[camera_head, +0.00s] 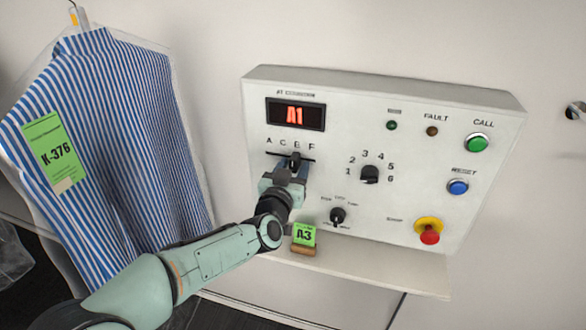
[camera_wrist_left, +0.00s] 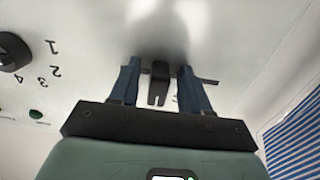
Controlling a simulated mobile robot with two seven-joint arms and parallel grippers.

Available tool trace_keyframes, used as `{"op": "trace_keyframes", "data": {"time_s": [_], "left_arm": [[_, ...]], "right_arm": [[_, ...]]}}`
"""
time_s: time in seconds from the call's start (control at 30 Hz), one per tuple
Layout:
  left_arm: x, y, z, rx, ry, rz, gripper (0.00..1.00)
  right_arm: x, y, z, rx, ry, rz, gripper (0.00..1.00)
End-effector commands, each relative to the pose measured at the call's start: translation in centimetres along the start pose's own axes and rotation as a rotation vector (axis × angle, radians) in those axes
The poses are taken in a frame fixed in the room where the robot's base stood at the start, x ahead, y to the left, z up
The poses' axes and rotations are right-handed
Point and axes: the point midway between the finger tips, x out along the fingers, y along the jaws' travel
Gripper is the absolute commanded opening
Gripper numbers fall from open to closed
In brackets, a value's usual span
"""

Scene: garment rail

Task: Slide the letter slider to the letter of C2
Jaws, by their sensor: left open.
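In the head view the knob stands near the letter E. In the left wrist view the dark slider knob (camera_wrist_left: 159,82) sits between the two blue fingers of my left gripper (camera_wrist_left: 160,88), with gaps on both sides. My right gripper is not in view.
A number dial (camera_head: 370,174) and a smaller knob (camera_head: 338,215) are right of the slider. Green (camera_head: 477,143), blue (camera_head: 458,187) and red (camera_head: 429,236) buttons line the right side. A striped shirt (camera_head: 130,160) hangs at left.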

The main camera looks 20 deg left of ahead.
Motion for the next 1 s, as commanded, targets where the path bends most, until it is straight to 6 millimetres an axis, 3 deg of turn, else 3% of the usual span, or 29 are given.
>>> {"op": "trace_keyframes", "data": {"time_s": [0.07, 0.2, 0.23, 0.37, 0.57, 0.9, 0.93, 1.0], "left_arm": [[0.0, 0.0, 0.0, 0.000, 0.000, 0.000, 0.47], [0.0, 0.0, 0.0, 0.000, 0.000, 0.000, 0.04], [0.0, 0.0, 0.0, 0.000, 0.000, 0.000, 0.00], [0.0, -0.1, 0.0, 0.000, 0.001, -0.001, 0.00], [-0.1, -3.0, 0.3, -0.002, 0.004, -0.007, 0.00], [-0.1, -3.6, 0.0, -0.001, 0.000, -0.001, 0.00], [-0.1, -3.6, 0.0, -0.001, 0.000, -0.001, 0.29], [-0.1, -3.5, 0.0, -0.001, 0.000, -0.001, 0.47]], "right_arm": [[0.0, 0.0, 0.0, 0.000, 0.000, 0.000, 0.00], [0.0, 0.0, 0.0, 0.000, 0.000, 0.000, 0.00], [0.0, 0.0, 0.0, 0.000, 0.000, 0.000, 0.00], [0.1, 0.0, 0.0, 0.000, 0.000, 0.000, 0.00], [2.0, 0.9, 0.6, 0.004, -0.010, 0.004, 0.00], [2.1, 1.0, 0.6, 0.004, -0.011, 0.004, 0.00], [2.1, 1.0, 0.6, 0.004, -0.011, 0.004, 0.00], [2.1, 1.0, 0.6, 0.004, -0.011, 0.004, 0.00]]}}
